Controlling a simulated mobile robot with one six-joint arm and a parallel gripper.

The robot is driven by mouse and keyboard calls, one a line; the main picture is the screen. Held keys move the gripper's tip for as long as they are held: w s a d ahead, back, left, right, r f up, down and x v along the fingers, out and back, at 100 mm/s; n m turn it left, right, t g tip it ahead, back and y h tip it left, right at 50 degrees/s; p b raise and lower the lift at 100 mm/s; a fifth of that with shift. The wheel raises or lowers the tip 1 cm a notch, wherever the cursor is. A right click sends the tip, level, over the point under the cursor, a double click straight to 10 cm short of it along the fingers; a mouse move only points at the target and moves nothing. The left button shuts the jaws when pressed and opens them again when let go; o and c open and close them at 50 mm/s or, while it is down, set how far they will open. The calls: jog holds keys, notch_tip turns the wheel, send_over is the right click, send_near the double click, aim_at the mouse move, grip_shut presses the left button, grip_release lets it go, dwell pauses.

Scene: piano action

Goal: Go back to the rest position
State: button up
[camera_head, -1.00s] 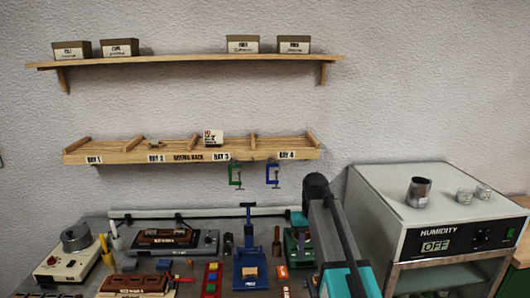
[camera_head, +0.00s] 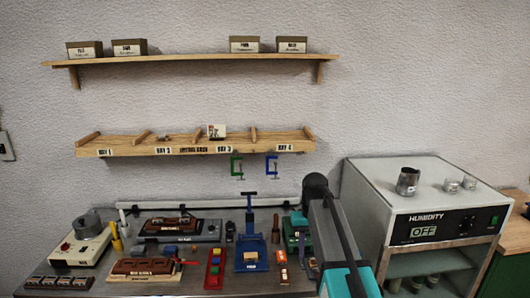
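My arm (camera_head: 338,235) rises from the bottom edge right of centre, grey with teal parts and a dark joint at its top. It stands in front of the right end of the bench, left of the humidity cabinet (camera_head: 455,225). I cannot make out my gripper's fingers; they are outside the picture or hidden by the arm. No held object shows.
The bench (camera_head: 190,285) carries a blue press (camera_head: 250,250), a red tray with coloured buttons (camera_head: 214,268), brown blocks and a cream device (camera_head: 82,245). A drying rack (camera_head: 205,145) and a shelf with boxes (camera_head: 190,60) hang above. Metal cups stand on the cabinet.

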jog(key=s+d+f+g+b, duration=0.15)
jog(key=s+f, duration=0.35)
jog(key=f, duration=0.7)
jog(key=s+f+g+b, duration=0.25)
jog(key=s+f, duration=0.35)
jog(key=f, duration=0.6)
jog(key=s+f+g+b, duration=0.1)
jog(key=s+f+b, duration=0.3)
jog(key=f, duration=0.8)
jog(key=s+d+f+b, duration=0.1)
jog(key=s+f+b, duration=0.3)
jog(key=s+f, duration=2)
jog(key=s, duration=0.4)
jog(key=shift+f+m+g, duration=0.15)
jog(key=shift+m+g, duration=0.25)
jog(key=shift+s, duration=0.15)
